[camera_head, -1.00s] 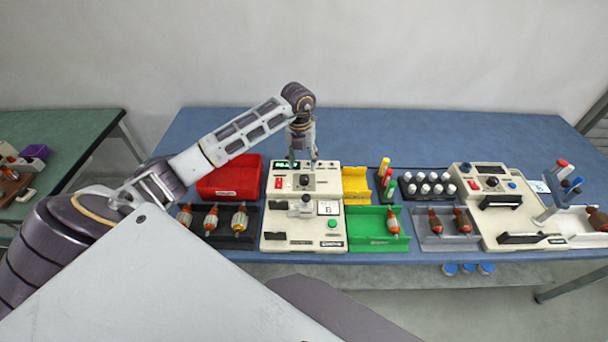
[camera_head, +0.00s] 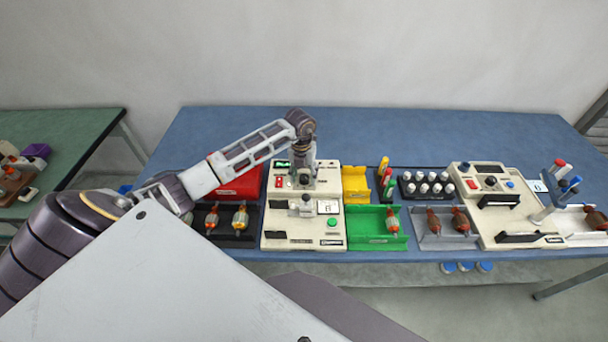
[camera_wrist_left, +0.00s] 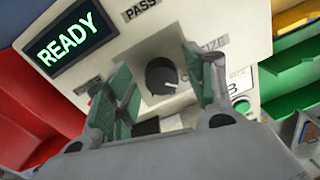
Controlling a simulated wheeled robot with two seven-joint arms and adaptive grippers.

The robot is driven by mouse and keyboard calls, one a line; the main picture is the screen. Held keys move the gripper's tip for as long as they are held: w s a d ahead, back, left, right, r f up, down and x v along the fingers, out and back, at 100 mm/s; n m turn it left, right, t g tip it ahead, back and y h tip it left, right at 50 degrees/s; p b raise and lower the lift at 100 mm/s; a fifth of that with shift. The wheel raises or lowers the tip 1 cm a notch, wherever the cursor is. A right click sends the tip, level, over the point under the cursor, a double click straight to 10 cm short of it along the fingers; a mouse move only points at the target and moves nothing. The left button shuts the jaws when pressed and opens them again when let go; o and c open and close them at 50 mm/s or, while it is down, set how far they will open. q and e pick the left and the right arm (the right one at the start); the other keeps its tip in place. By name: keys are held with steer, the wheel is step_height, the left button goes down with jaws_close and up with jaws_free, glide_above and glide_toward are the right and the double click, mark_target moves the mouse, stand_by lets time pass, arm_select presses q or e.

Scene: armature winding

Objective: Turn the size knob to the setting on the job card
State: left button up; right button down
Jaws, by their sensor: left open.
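The size knob (camera_wrist_left: 162,76) is a round black knob with a white pointer line, on the cream front of the winding machine (camera_head: 276,215). In the left wrist view it sits between the two green-padded fingers of my left gripper (camera_wrist_left: 160,92). The fingers are open, one on each side of the knob, with a visible gap to it. In the head view my left gripper (camera_head: 303,180) points down over the machine's upper panel and hides the knob. The job card (camera_head: 327,207) is a small white card on the machine; its mark is too small to read surely. My right gripper is not seen.
A lit display (camera_wrist_left: 68,38) reads READY. A red bin (camera_head: 238,186) stands left of the machine, a yellow bin (camera_head: 355,183) and a green tray (camera_head: 375,240) right of it. A second machine (camera_head: 500,225) stands further right. The back of the blue table (camera_head: 420,135) is clear.

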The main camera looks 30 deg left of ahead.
arm_select(q)
steer(key=c, duration=1)
